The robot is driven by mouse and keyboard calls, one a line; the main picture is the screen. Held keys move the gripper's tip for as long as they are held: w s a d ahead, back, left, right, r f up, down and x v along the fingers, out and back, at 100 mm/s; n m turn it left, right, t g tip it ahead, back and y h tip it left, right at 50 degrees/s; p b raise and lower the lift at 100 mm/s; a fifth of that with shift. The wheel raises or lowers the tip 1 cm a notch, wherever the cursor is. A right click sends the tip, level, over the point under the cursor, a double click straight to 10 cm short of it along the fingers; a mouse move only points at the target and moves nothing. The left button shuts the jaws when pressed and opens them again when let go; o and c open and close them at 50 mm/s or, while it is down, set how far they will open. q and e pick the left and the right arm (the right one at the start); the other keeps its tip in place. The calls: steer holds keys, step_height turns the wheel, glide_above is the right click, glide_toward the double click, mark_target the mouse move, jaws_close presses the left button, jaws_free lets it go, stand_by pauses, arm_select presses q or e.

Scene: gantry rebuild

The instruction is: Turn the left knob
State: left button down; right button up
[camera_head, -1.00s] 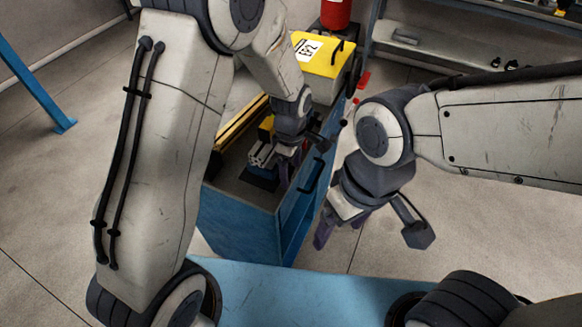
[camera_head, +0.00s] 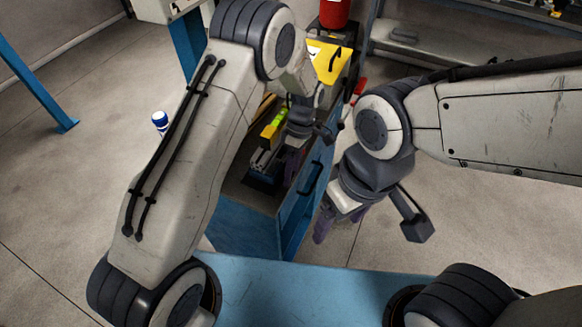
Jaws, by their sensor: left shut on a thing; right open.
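My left gripper (camera_head: 292,165) reaches down at the blue cabinet, with its dark purple fingers beside a silver metal block (camera_head: 262,159) on a dark base. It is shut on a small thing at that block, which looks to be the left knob. The knob itself is hidden by the fingers and wrist, so its angle cannot be told. My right gripper (camera_head: 341,213) is open and empty, hanging in the air to the right of the cabinet, fingers pointing down.
The blue cabinet (camera_head: 240,228) has a black handle (camera_head: 311,178) on its right side. A yellow piece with a bright green part (camera_head: 272,130) lies behind the block. A yellow case (camera_head: 331,62) and red cylinder (camera_head: 335,13) stand farther back. Floor at right is clear.

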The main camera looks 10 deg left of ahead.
arm_select(q)
steer(key=shift+w+g, duration=0.15)
steer(key=shift+g, duration=0.45)
steer(key=shift+c, duration=1.4)
jaws_free()
